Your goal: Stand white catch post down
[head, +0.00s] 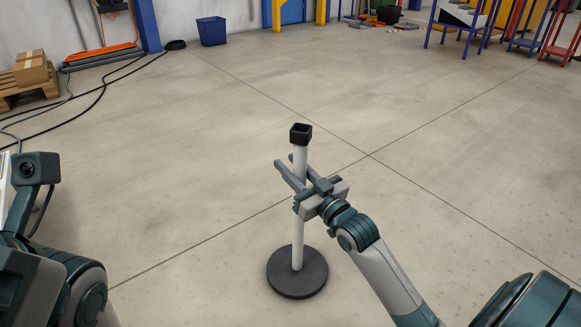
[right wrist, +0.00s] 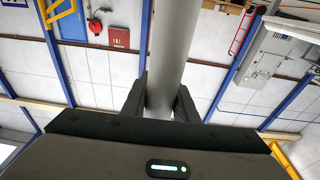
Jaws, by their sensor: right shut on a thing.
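The white catch post (head: 298,232) is upright in the middle of the head view. It has a black square cup on top and a round dark base at the bottom. My right gripper (head: 296,184) is around the upper part of its pole and shut on it. In the right wrist view the pole (right wrist: 174,45) runs up between the two dark fingers of the gripper (right wrist: 160,100). Whether the base touches the floor I cannot tell. My left arm shows at the left edge of the head view; its gripper fingers are not seen.
The concrete floor (head: 440,170) around the post is clear. Black cables (head: 105,88) lie at the far left near a pallet with a cardboard box (head: 32,70). A blue bin (head: 212,31) stands by the back wall. Blue and red frames (head: 470,25) stand at the far right.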

